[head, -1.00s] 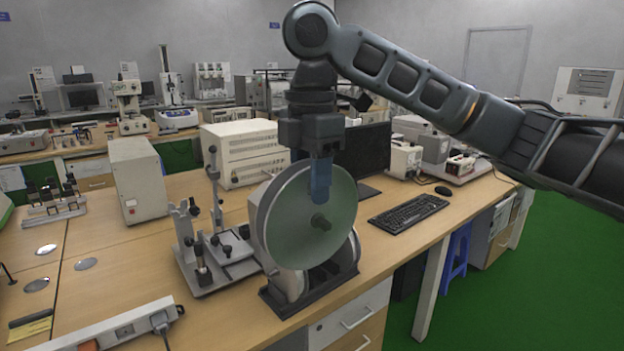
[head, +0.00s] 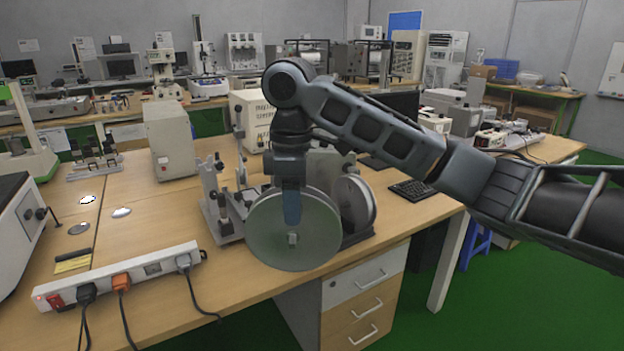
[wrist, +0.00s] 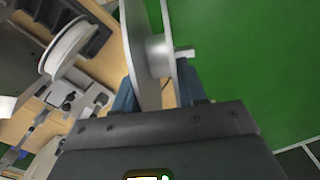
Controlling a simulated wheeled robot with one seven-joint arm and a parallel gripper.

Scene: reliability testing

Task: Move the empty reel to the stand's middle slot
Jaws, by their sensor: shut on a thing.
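The empty reel (head: 268,238), with large grey round flanges and a short hub peg, hangs upright in my gripper (head: 292,215). My gripper points down and is shut on the reel's upper part. In the wrist view the reel (wrist: 140,50) is between the two blue fingers, and its bare silver hub shows. The dark stand (head: 358,237) is on the bench, behind and right of the held reel. Another pale reel (head: 358,200) stands upright in it and also shows in the wrist view (wrist: 65,45). The held reel hides part of the stand; its middle slot cannot be made out.
A metal fixture (head: 215,205) with posts stands close left of the held reel. A white power strip (head: 125,275) with cables lies along the front edge. A keyboard (head: 412,190) is right of the stand. Green floor lies in front of the bench.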

